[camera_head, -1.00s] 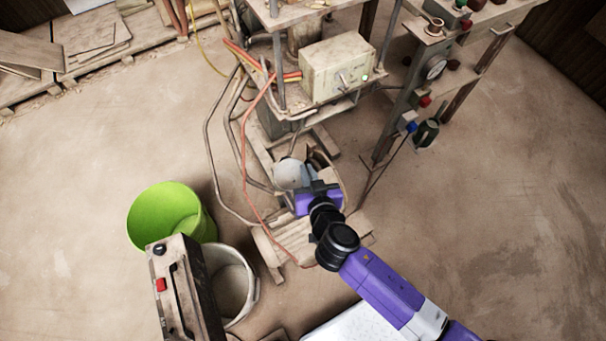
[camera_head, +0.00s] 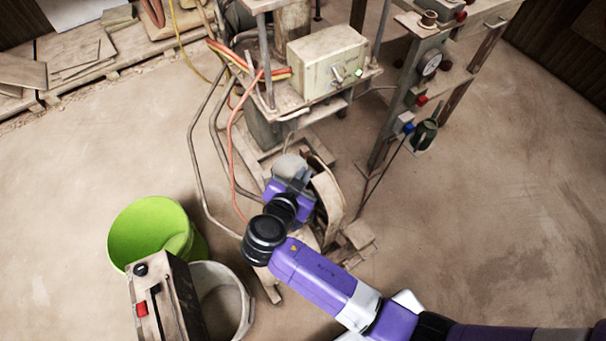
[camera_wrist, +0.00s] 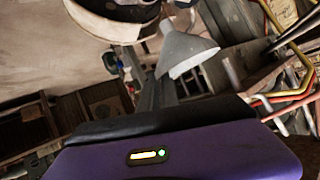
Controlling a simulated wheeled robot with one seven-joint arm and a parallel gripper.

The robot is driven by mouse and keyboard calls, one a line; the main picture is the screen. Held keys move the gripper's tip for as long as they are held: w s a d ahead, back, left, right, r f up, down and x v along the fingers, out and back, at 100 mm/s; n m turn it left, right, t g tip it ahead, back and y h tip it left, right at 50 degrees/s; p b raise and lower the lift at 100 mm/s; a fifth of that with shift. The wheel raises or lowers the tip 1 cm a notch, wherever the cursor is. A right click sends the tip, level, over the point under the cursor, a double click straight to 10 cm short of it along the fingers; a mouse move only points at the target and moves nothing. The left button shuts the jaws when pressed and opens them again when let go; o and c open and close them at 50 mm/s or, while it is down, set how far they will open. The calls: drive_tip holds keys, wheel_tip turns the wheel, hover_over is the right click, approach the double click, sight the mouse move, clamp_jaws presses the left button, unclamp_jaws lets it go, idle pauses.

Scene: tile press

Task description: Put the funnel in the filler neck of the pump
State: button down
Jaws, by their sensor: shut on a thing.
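The funnel (camera_head: 290,166) is pale grey and shows just beyond my gripper (camera_head: 291,180) in the head view. In the wrist view the funnel (camera_wrist: 186,50) is tilted, with its wide mouth toward the lower right. My gripper (camera_wrist: 168,92) is shut on the funnel, though the purple hand hides part of the grip. The pump unit, with a curved beige guard (camera_head: 328,200), stands on the floor beside and partly under my arm. I cannot make out the filler neck; my arm covers much of the unit.
The press frame with a beige control box (camera_head: 327,62) stands behind the funnel. Bent pipes and red hoses (camera_head: 236,130) run to its left. A green bucket (camera_head: 150,225) and a beige bucket (camera_head: 240,300) stand at the lower left. The floor at right is clear.

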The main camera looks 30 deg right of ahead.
wheel_tip(320, 180, down, 7)
drive_tip(key=b, duration=0.6)
drive_tip(key=shift+f, duration=0.1)
idle(0.3)
drive_tip(key=c, duration=1.5)
unclamp_jaws()
drive_tip(key=shift+v, duration=3.9)
